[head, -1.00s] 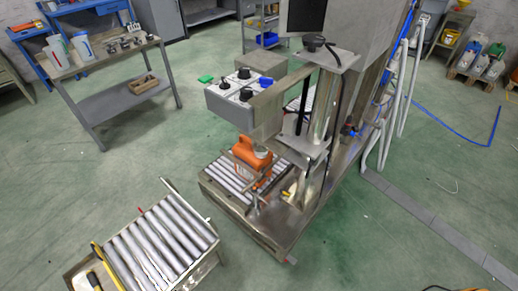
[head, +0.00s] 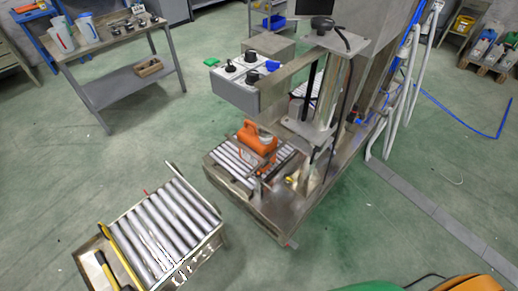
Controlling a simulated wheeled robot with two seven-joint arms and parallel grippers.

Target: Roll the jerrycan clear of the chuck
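The orange jerrycan (head: 257,140) stands on the roller bed (head: 228,157) at the foot of the filling machine. Grey metal bars are around or beside it, and part of the can is hidden behind them. A pale round part, perhaps its cap or the chuck, shows at its top; I cannot tell which. The grey machine column (head: 322,90) rises just right of the can. Neither of my grippers shows in the head view.
A separate roller table (head: 165,232) with a yellow bar stands at the front left, with a floor gap before the machine. A control box (head: 245,80) with knobs overhangs the can. A workbench (head: 110,45) stands at the back left. Green and orange shapes (head: 470,284) show at the bottom right.

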